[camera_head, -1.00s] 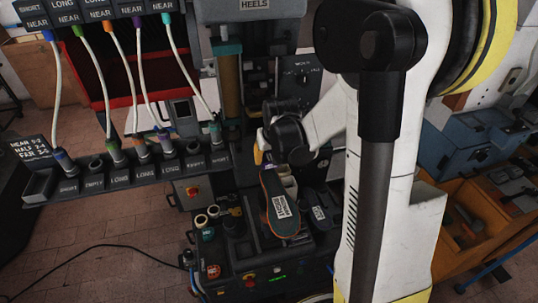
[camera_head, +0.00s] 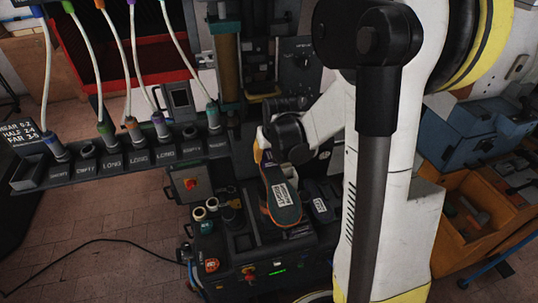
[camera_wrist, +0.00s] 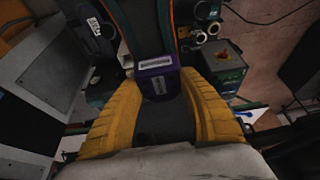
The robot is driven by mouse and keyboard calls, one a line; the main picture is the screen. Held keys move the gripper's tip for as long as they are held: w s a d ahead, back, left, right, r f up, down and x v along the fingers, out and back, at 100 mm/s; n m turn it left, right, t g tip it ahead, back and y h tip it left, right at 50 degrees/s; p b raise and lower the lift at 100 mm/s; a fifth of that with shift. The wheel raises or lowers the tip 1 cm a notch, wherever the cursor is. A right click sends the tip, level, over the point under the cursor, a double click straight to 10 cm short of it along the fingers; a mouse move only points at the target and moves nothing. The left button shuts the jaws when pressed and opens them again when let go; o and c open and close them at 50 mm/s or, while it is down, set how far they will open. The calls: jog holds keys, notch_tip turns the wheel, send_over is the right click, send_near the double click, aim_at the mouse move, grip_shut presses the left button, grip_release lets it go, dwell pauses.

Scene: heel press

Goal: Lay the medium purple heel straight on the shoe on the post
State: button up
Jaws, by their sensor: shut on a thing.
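The purple heel (camera_wrist: 157,85), a small block with a white label, sits between the yellow fingers of my gripper (camera_wrist: 157,90) in the wrist view. My gripper is shut on it. The heel lies at the near end of the dark shoe sole (camera_wrist: 138,25), which has teal and orange edges; whether they touch is unclear. In the head view the shoe (camera_head: 283,201) is sole up with a white label, on the press. My gripper (camera_head: 263,150) is just behind the shoe's far end there, mostly hidden by my wrist. The heel and post are hidden in the head view.
A socket rail (camera_head: 120,160) with several plugged cables stands at the left. A control box with a red button (camera_head: 190,184) is left of the shoe. A dark labelled block (camera_head: 320,206) lies close to the shoe's right. An orange bin (camera_head: 470,225) is at the right.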

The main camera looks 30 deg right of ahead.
jog(key=shift+f+b, duration=0.5)
jog(key=shift+b, duration=0.05)
dwell(0.4)
jog(key=o, duration=1.2)
jog(key=shift+o, duration=0.2)
jog(key=v, duration=1.2)
